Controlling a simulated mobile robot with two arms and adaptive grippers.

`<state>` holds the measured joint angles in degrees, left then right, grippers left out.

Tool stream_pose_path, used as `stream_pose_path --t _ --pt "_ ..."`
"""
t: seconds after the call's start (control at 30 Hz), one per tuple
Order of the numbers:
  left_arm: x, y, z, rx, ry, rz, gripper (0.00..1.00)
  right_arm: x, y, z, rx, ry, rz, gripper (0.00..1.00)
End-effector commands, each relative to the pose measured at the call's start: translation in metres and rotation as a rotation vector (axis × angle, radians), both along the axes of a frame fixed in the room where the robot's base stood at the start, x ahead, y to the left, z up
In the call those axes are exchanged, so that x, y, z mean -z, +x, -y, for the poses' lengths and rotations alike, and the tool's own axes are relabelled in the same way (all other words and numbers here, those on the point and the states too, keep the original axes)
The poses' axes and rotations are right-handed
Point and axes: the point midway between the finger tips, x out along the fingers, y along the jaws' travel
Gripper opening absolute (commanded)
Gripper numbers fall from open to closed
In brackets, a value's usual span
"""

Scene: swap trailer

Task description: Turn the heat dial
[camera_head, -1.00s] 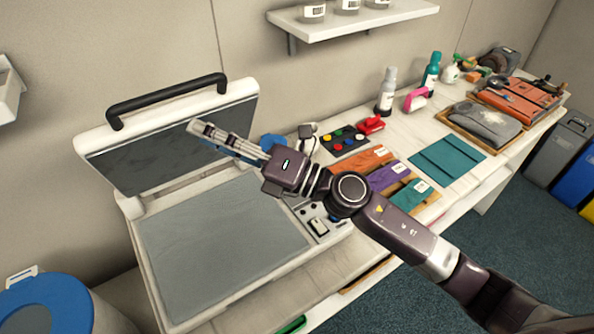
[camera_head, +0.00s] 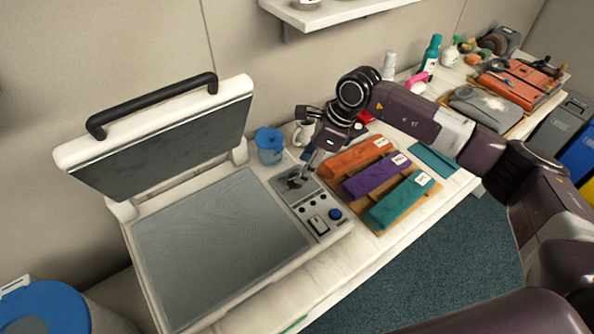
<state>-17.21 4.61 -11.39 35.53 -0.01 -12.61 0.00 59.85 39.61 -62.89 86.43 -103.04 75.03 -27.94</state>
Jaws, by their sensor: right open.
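The open heat press has a control panel (camera_head: 309,228) along its right side. The panel carries a dark square plate (camera_head: 287,190), several small dark knobs or buttons, a pale rocker switch (camera_head: 318,224) and a round blue knob (camera_head: 335,214). I cannot tell for sure which control is the heat dial. My right gripper (camera_head: 299,178) points down at the dark plate, its fingertips at or just above it. It is open, and its fingers hide part of the plate. Whether it touches anything there is unclear. My left gripper is out of view.
The press lid (camera_head: 165,145) stands raised, with a bare grey lower plate (camera_head: 215,250). A blue cup (camera_head: 269,146) and a white mug stand behind the panel. Folded orange, purple and teal cloths (camera_head: 402,200) lie close to the right. A blue-lidded bin (camera_head: 45,305) is at lower left.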

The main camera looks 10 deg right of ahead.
Motion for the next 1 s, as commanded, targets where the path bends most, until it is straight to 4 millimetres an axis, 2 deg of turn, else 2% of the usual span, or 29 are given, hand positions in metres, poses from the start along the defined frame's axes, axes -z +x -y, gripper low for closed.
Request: stream_pose_path --t 0.1,0.3,0.67,1.0 --pt "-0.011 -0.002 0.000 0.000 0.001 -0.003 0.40 0.016 0.002 -0.008 0.000 0.002 -0.004 0.47" --pt "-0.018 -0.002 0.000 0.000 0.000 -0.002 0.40 0.038 0.006 -0.017 0.001 0.004 -0.001 0.47" --pt "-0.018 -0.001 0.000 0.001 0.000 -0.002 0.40 0.046 0.007 -0.019 0.001 0.004 0.000 0.47" --pt "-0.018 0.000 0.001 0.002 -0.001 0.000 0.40 0.045 0.007 -0.019 0.001 0.004 0.000 0.09"
